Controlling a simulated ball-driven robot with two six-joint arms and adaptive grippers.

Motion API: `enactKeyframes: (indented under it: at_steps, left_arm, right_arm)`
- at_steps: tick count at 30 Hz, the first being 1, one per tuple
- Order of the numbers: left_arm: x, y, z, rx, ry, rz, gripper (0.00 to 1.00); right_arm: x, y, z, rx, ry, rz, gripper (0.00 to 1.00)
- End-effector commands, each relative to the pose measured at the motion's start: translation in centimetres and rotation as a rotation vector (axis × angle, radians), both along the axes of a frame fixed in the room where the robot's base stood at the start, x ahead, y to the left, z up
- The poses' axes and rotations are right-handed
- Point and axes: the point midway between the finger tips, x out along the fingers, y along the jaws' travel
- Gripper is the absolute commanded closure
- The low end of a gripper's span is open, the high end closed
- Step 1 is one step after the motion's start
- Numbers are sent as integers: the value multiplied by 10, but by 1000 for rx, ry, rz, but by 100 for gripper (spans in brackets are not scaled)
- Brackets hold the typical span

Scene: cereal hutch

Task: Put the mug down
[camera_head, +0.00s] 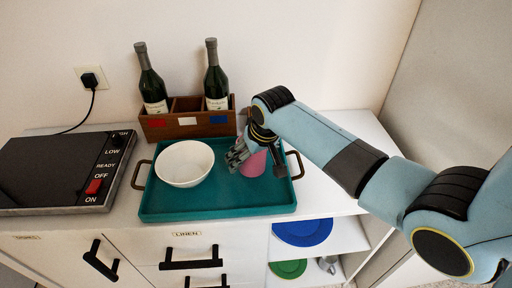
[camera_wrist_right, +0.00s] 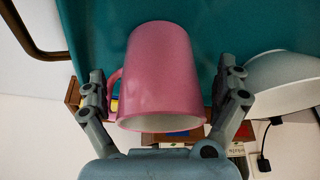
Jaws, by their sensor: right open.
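The pink mug (camera_head: 253,165) stands on the right part of the teal tray (camera_head: 215,208), partly hidden by my right gripper (camera_head: 238,156). In the right wrist view the mug (camera_wrist_right: 162,75) lies between the two open fingers of the right gripper (camera_wrist_right: 165,92), with a gap on the right side. Its handle is on the left, close to the left finger; I cannot tell whether they touch. The mug's bottom appears to rest on the tray. My left gripper is not in view.
A white bowl (camera_head: 184,163) sits on the tray's left part. Behind the tray is a wooden crate (camera_head: 187,126) with two dark bottles (camera_head: 215,80). A black hot plate (camera_head: 60,170) is at the left. Blue (camera_head: 302,231) and green plates (camera_head: 287,268) lie on the shelves below.

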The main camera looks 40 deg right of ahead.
Motion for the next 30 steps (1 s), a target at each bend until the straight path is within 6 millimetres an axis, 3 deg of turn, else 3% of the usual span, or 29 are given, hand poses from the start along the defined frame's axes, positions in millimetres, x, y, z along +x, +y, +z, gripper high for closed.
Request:
enactKeyframes:
  at_steps: [15,21,30]
  left_arm:
    - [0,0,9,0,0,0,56]
    - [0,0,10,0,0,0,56]
    - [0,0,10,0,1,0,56]
  right_arm:
    - [-38,5,95,0,-3,0,0]
    - [-44,6,107,0,-1,0,0]
    - [-44,6,108,0,0,0,0]
